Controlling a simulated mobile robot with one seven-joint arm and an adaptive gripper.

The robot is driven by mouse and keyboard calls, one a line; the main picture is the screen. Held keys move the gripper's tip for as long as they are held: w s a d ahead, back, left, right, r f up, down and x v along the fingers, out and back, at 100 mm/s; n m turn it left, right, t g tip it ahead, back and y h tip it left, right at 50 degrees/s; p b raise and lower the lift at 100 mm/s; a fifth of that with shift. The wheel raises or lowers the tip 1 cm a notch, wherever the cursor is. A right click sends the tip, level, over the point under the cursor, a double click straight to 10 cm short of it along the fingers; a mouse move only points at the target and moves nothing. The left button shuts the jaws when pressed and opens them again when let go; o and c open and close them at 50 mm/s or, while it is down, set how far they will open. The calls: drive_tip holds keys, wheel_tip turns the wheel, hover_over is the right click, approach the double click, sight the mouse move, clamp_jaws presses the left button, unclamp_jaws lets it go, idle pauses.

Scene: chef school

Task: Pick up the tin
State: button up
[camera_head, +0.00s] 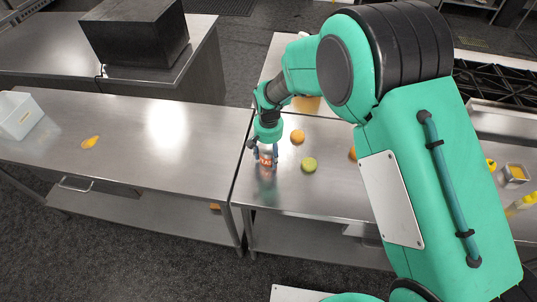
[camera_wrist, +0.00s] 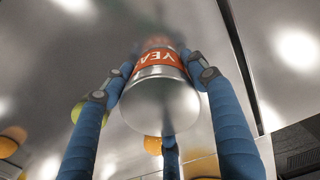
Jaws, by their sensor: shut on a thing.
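The tin (camera_head: 266,160) is a small metal can with an orange-red label, on or just above the steel table near its left edge. In the wrist view the tin (camera_wrist: 160,90) shows its silver end and part of the label lettering. My gripper (camera_head: 265,153) comes down from above and is shut on the tin. In the wrist view the blue fingers of my gripper (camera_wrist: 163,85) press on both sides of it, with a third finger below. I cannot tell whether the tin touches the table.
An orange (camera_head: 298,136) and a green fruit (camera_head: 309,165) lie just right of the tin. Another steel table (camera_head: 140,130) stands to the left, with a yellow item (camera_head: 91,142) and a white box (camera_head: 20,117). The table in front of the tin is clear.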

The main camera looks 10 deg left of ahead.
sight(269, 148)
drive_tip(key=shift+r, duration=0.6)
drive_tip(key=shift+s+d+r, duration=0.1)
drive_tip(key=shift+s+r, duration=0.1)
drive_tip(key=shift+r, duration=0.4)
drive_tip(key=shift+s+d+r, duration=0.1)
drive_tip(key=shift+s+r, duration=0.05)
drive_tip(key=shift+r, duration=0.45)
drive_tip(key=s+d, duration=0.2)
drive_tip(key=s, duration=0.2)
drive_tip(key=s+d+r, duration=0.1)
drive_tip(key=s+d, duration=0.1)
drive_tip(key=s, duration=0.3)
drive_tip(key=s+d+p, duration=0.1)
drive_tip(key=s+d, duration=0.2)
drive_tip(key=s, duration=0.1)
drive_tip(key=shift+s+r, duration=0.15)
drive_tip(key=shift+s, duration=0.1)
